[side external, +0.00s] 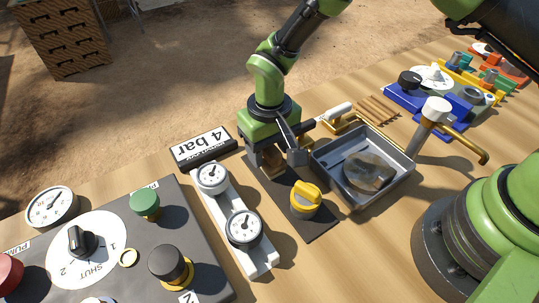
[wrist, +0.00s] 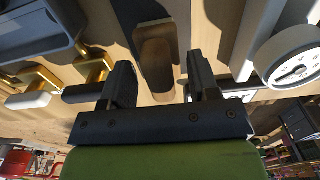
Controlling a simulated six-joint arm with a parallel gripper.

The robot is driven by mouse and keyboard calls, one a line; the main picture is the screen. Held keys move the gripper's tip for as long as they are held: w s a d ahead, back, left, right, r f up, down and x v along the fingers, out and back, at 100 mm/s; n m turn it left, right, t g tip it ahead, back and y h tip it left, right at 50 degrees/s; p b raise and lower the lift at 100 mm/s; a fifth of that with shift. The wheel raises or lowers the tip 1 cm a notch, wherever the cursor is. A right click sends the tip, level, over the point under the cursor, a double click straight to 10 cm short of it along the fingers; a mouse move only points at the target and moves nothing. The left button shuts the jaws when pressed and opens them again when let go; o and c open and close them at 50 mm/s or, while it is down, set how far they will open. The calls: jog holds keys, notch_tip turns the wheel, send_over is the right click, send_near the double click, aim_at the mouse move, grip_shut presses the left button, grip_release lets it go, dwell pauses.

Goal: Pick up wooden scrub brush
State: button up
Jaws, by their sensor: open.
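The wooden scrub brush (wrist: 156,50) shows in the wrist view as a brown wooden block between my gripper's two fingers. In the side view only a small brown part of the brush (side external: 268,158) shows, under the gripper at the upper end of a dark plate. My gripper (wrist: 160,72) is open, pointing down, with one finger on each side of the brush and visible gaps beside it. In the side view my gripper (side external: 276,157) is low over the plate. The fingers hide much of the brush there.
A yellow knob (side external: 306,197) is on the dark plate in front. A white gauge block (side external: 228,207) stands close on the left. A brass valve with a white handle (side external: 336,112) is behind the tray.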

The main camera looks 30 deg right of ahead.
grip_shut()
notch_tip(320, 180, up, 10)
jog(key=shift+r, duration=0.1)
jog(key=c, duration=0.7)
grip_release()
jog(key=shift+c, duration=1.1)
jog(key=shift+d, duration=0.35)
jog(key=s+d, duration=0.9)
jog(key=d, duration=0.4)
jog(key=shift+s+d+r, duration=0.35)
jog(key=shift+s+d, duration=0.05)
